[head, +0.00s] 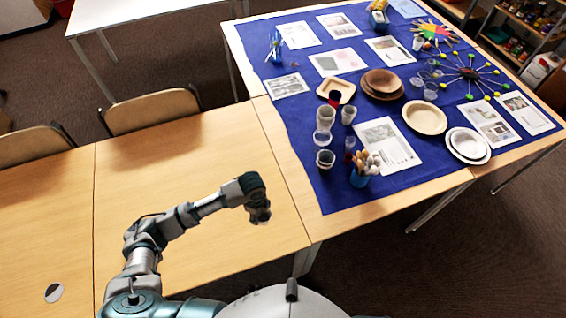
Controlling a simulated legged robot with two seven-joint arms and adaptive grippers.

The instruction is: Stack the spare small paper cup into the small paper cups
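Several small cups stand on the blue cloth near its left middle. A pale stack of cups (325,118) looks like paper, with a clear cup (323,138) just in front of it. A single pale cup (348,115) stands to the right of the stack, apart from it. A cup with a dark inside (325,160) stands nearer to me. I cannot tell which of these is the spare paper cup. My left gripper (260,214) hangs over the bare wooden table, left of the cloth and clear of all cups. Its fingers are too small and dark to read. My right gripper is out of view.
A jar of brushes (360,176), dark red cups (335,98), brown bowls (382,83), a cream plate (425,117) and white plates (468,145) crowd the cloth (400,190). Clear cups (430,90) stand farther right. The wooden table (190,170) is mostly bare; chairs (150,110) stand behind it.

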